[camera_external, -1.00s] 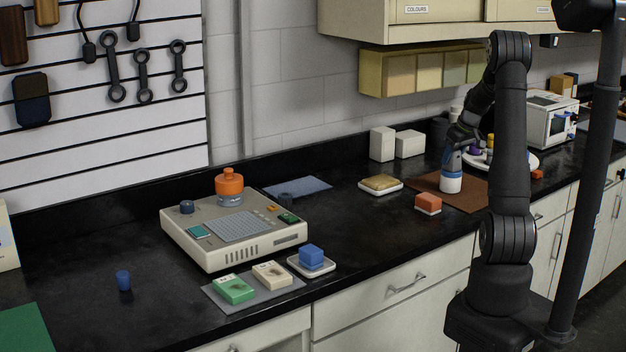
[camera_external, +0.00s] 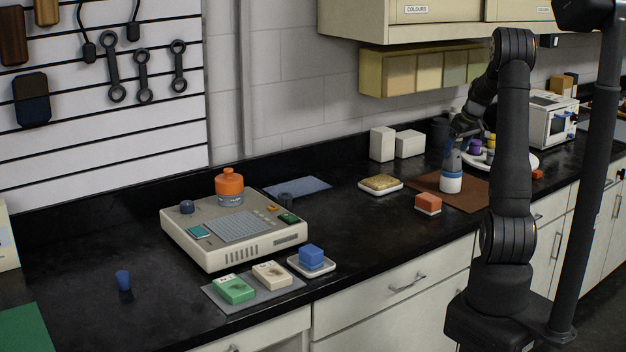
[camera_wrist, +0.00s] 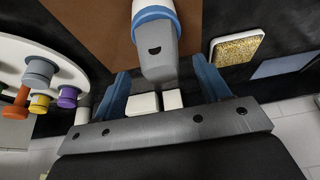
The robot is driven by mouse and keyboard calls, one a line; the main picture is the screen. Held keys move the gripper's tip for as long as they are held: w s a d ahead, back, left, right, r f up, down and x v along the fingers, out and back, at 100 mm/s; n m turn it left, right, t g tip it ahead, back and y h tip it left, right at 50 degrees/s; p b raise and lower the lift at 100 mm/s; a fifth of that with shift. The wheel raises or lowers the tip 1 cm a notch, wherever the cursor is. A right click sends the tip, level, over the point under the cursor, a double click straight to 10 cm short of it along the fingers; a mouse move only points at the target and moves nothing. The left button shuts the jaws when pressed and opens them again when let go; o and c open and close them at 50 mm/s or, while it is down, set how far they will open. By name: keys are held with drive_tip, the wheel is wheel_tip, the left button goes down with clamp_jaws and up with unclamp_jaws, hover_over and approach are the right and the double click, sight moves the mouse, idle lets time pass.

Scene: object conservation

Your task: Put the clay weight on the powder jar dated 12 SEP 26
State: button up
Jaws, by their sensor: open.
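A grey-bodied object with a blue band and white base (camera_external: 451,182) stands upright on the brown mat (camera_external: 478,193). It also shows in the wrist view (camera_wrist: 156,40), between my open fingers. My gripper (camera_external: 457,140) is at its upper end; in the wrist view my blue fingers (camera_wrist: 161,85) are spread on both sides of it, and I cannot tell if they touch it. An orange-capped jar (camera_external: 230,190) stands on the beige device. A red-orange block (camera_external: 428,201) and a blue block (camera_external: 311,256) sit on small white dishes. No date is legible, and I cannot tell which thing is the clay weight.
A white round plate (camera_external: 520,165) with coloured knobs stands beyond my gripper. A gold-topped pad (camera_external: 381,183) lies left of the mat. The beige device (camera_external: 200,255), green block (camera_external: 234,289) and cream block (camera_external: 271,274) are farther left. The counter (camera_external: 360,235) between is largely clear.

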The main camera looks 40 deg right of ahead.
sight(455, 151)
drive_tip(key=v, duration=0.8)
drive_tip(key=shift+r, duration=0.3)
drive_tip(key=shift+s+f, duration=0.1)
drive_tip(key=x, duration=1.2)
drive_tip(key=shift+f, duration=0.3)
wheel_tip(455, 151, up, 3)
drive_tip(key=shift+s+r, duration=0.1)
drive_tip(key=shift+r, duration=0.5)
drive_tip(key=shift+f, duration=0.1)
